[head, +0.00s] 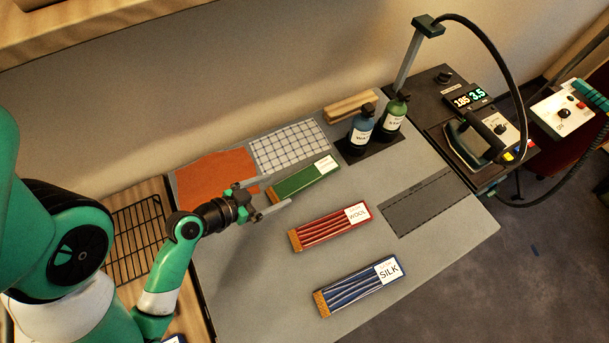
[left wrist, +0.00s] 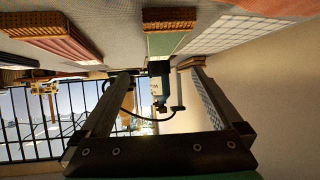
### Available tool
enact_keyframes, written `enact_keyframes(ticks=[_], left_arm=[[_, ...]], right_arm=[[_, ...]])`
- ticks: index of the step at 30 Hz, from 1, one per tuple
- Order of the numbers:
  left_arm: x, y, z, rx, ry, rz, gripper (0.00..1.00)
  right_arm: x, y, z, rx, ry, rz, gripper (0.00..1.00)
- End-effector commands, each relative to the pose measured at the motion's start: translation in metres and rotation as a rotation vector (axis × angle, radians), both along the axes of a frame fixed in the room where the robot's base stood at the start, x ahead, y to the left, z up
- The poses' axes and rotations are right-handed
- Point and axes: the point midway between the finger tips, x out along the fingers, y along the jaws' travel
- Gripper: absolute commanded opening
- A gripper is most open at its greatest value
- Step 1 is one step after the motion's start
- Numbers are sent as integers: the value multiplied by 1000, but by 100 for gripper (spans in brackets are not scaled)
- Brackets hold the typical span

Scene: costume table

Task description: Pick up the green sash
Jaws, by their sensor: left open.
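The green sash (head: 303,179) is a flat folded strip with a white label at its right end, lying on the grey mat beside the checked cloth. My left gripper (head: 266,194) is open and empty at the sash's left end, apparently above the mat. In the left wrist view the sash's green band (left wrist: 165,45) and brown end show beyond the open fingers (left wrist: 160,70), with nothing held between them. The sash's near left end is partly hidden by my gripper in the head view. My right gripper is not in view.
A red wool sash (head: 330,227) and a blue silk sash (head: 357,287) lie nearer the front. An orange cloth (head: 215,176) and checked cloth (head: 289,146) lie behind. Blue (head: 360,130) and green (head: 393,117) bottles and an iron (head: 475,140) stand right. A wire rack (head: 137,240) is left.

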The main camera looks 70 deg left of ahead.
Motion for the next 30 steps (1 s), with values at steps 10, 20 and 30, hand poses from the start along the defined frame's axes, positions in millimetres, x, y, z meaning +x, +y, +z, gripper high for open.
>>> enact_keyframes(ticks=[10, 20, 30], left_arm=[[46, 13, -27, 3, -1, -7, 100], [64, 19, -38, 4, -1, -4, 100], [98, 30, -56, 2, -1, -3, 100]], right_arm=[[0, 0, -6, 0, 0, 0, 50], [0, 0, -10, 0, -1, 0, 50], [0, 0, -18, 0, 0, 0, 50]])
